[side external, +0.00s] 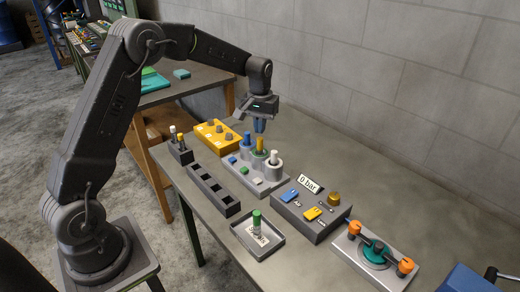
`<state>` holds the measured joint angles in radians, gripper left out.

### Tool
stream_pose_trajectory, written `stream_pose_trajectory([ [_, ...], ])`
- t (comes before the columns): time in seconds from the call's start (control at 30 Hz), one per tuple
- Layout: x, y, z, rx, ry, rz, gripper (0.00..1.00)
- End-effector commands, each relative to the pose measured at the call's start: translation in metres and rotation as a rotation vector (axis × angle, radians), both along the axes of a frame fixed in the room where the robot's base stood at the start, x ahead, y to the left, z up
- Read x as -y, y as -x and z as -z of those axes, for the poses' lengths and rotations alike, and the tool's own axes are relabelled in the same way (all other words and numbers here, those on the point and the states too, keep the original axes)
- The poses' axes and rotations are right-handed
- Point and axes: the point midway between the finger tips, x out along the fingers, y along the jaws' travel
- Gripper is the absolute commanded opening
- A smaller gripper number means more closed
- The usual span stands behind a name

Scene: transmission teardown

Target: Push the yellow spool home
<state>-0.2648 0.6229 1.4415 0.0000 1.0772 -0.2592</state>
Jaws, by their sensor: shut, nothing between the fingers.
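The yellow spool (260,146) stands upright in the middle bore of a grey valve block (268,187), with its yellow upper part sticking out above the bore. A blue spool (247,139) stands in the bore to its left and a white spool (274,157) in the bore to its right. My gripper (259,129) points down just above the yellow spool. Its bluish fingers are shut and empty. At this size I cannot tell whether the fingertips touch the top of the yellow spool.
A control box (312,218) with a "0 bar" display stands in front right. A tray (274,248) holding a green-topped part, a slotted black rack (213,190) and an orange box (209,140) surround the block. A fixture (350,245) with orange knobs stands at right. The bench beside the wall is clear.

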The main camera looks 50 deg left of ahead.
Motion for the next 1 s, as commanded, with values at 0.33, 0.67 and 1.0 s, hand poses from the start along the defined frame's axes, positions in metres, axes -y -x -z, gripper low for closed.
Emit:
stream_pose_trajectory([
  [0.33,0.000,0.000,0.000,0.000,0.000,0.000,0.00],
  [0.67,0.000,0.000,0.005,0.000,0.000,0.000,0.00],
  [1.0,0.000,0.000,0.015,-0.001,0.001,0.000,0.00],
])
